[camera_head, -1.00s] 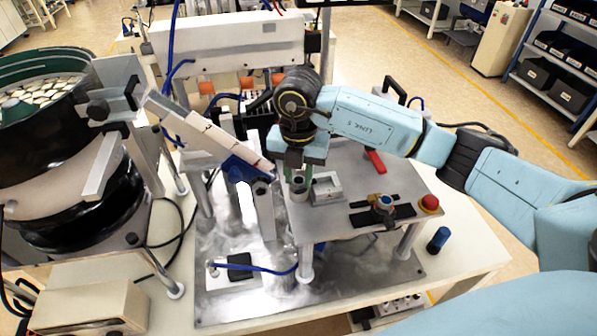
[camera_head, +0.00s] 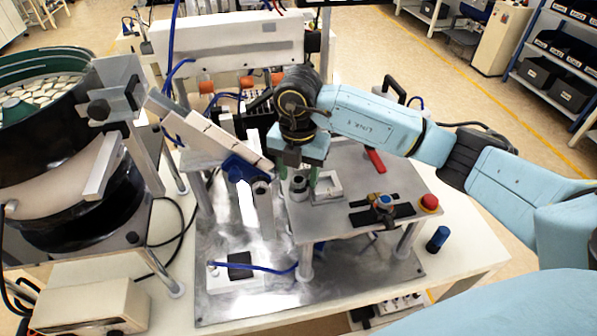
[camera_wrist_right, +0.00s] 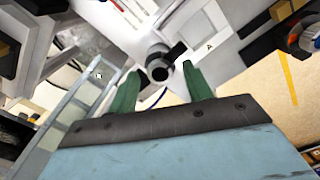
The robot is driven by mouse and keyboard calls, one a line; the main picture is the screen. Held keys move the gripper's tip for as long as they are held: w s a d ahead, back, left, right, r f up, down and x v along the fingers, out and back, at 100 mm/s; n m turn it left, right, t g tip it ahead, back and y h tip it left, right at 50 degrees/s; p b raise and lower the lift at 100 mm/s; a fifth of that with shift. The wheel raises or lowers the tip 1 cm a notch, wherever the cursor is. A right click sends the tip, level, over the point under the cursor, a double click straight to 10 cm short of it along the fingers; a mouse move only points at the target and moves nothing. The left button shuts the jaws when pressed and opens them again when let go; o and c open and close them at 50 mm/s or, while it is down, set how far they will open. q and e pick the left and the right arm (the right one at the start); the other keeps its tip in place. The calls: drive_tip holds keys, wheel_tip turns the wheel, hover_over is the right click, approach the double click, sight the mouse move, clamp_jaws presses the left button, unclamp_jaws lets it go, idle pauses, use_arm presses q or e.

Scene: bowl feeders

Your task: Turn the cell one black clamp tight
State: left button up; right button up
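My right gripper (camera_head: 298,179) points down over the near edge of the raised plate (camera_head: 345,221). Its two green fingers are open, with a short grey post (camera_head: 300,187) with a dark round top between or just below them. In the right wrist view the open fingertips (camera_wrist_right: 161,80) stand on either side of the post's round end (camera_wrist_right: 160,70), with gaps visible. A small black lever (camera_wrist_right: 177,50) sticks out beside the post. I take the post and lever as the black clamp, but cannot be sure. My left gripper is not in view.
A square grey block (camera_head: 328,190) sits right beside the post. A blue-ended chute (camera_head: 243,168) stands close on the left. A red handle (camera_head: 375,161), a black-strapped fixture (camera_head: 382,206) and a red button (camera_head: 429,202) are to the right. The bowl feeder (camera_head: 70,190) is far left.

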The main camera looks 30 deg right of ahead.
sight(299, 179)
wheel_tip(299, 179, up, 13)
drive_tip(key=shift+r+b, duration=0.15)
drive_tip(key=shift+b, duration=0.2)
idle(0.4)
idle(0.4)
